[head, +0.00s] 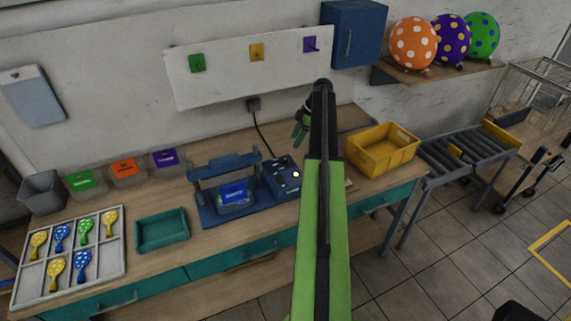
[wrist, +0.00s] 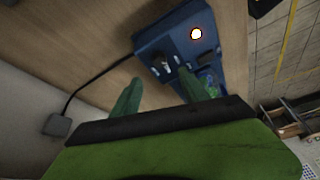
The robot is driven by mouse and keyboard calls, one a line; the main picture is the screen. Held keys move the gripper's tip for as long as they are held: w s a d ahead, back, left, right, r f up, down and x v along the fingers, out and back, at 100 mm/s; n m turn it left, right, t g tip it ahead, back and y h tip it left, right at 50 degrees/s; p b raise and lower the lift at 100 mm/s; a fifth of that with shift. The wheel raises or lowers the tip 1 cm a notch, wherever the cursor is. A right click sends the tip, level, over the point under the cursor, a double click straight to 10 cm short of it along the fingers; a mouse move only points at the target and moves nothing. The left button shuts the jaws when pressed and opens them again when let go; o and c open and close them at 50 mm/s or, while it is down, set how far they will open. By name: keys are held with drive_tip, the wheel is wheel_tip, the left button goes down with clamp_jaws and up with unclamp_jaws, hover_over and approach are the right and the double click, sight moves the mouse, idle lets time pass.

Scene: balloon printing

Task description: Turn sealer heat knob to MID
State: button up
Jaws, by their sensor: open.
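The sealer (head: 210,213) is a dark blue machine on the wooden bench, with a blue packet (head: 234,190) in its frame. Its control box (head: 281,179) is at its right end, with a bright round light (head: 296,174). In the wrist view the box (wrist: 165,38) and the lit spot (wrist: 196,33) lie beyond the fingers. A small dark knob-like part (wrist: 172,62) shows near the fingertips; its setting cannot be read. My gripper (wrist: 160,78) is open and empty, its green fingers apart. In the head view my gripper (head: 300,130) is behind the box, near the wall.
A black cord runs from the box to a wall socket (head: 254,104). A yellow crate (head: 383,160) stands to the right, beside a roller conveyor (head: 462,150). My arm hides part of the bench.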

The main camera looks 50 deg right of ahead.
sight(286, 158)
drive_tip(key=b+x, duration=0.7)
drive_tip(key=x, duration=0.3)
drive_tip(key=shift+d+b, duration=0.1)
drive_tip(key=shift+b, duration=0.2)
drive_tip(key=shift+w+a+f+b, duration=0.15)
drive_tip(key=shift+a+f+b, duration=0.05)
drive_tip(key=shift+f+b, duration=0.15)
drive_tip(key=shift+r, duration=0.1)
clamp_jaws()
